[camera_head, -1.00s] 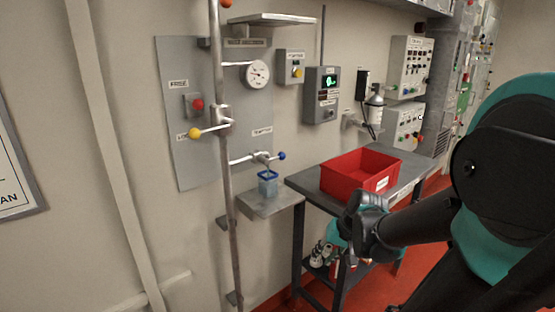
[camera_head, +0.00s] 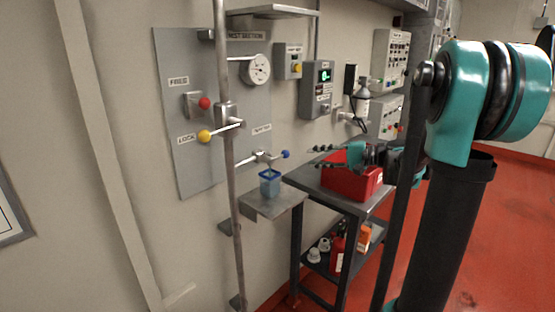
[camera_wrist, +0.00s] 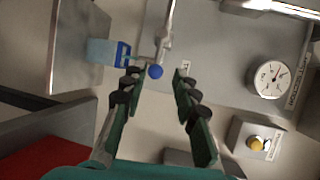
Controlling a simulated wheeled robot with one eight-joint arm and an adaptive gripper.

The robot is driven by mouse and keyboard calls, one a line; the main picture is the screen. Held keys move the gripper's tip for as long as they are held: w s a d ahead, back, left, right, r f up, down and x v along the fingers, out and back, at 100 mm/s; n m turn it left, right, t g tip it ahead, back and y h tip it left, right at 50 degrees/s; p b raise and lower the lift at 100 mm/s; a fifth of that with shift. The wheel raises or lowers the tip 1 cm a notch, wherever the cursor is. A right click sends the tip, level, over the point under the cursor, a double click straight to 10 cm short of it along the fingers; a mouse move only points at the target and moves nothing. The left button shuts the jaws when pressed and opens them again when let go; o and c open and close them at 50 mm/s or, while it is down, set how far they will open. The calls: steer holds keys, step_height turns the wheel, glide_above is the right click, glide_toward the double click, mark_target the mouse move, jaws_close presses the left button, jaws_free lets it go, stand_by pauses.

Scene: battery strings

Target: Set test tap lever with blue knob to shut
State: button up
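The test tap lever ends in a blue knob (camera_head: 286,154), which sticks out to the right of the tap body (camera_head: 262,157) on the grey wall panel. The blue knob also shows in the wrist view (camera_wrist: 155,71), in line with the gap between my fingertips. My gripper (camera_head: 314,157) is open and empty, over the red bin and a little right of the knob. In the wrist view my gripper (camera_wrist: 157,74) has a finger on each side of the knob, with no contact visible.
A blue-rimmed cup (camera_head: 269,184) stands on a small shelf (camera_head: 272,206) below the tap. A vertical pipe (camera_head: 229,180) and a yellow-knobbed lever (camera_head: 205,136) are to the left. A red bin (camera_head: 345,184) sits on the table under my gripper. A gauge (camera_head: 257,69) is above.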

mark_target(276, 159)
steer(key=x, duration=1.4)
jaws_close()
steer(key=shift+f, duration=0.1)
steer(key=shift+s+a, duration=0.1)
steer(key=shift+s, duration=0.05)
